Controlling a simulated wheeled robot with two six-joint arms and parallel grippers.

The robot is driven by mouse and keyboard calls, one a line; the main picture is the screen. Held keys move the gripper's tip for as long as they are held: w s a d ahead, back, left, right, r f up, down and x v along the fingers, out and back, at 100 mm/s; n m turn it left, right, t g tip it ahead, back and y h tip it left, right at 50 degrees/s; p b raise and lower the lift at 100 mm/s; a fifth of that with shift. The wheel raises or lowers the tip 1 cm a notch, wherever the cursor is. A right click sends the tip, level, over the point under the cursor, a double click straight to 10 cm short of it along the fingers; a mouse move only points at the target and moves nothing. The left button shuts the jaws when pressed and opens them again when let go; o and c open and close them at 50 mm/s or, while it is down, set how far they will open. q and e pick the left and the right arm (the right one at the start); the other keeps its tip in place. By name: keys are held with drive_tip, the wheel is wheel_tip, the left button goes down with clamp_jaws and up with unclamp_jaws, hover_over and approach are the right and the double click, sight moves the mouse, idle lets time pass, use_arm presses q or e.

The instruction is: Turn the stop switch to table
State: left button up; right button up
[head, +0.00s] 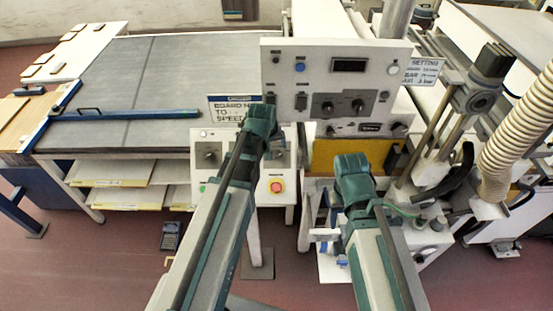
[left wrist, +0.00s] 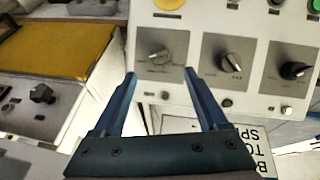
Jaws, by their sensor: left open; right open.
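My right gripper (head: 352,175) is open, lower right of the panel.
The upper panel (head: 335,82) holds a display and several knobs. A red stop button (head: 276,186) on a yellow ring sits low on the small panel. A grey belt table (head: 150,70) lies left, and a ribbed hose (head: 515,125) hangs right.

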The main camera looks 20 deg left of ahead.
sight(277, 154)
use_arm(q)
drive_tip(key=b+x, duration=0.7)
drive_tip(key=x, duration=0.2)
clamp_jaws()
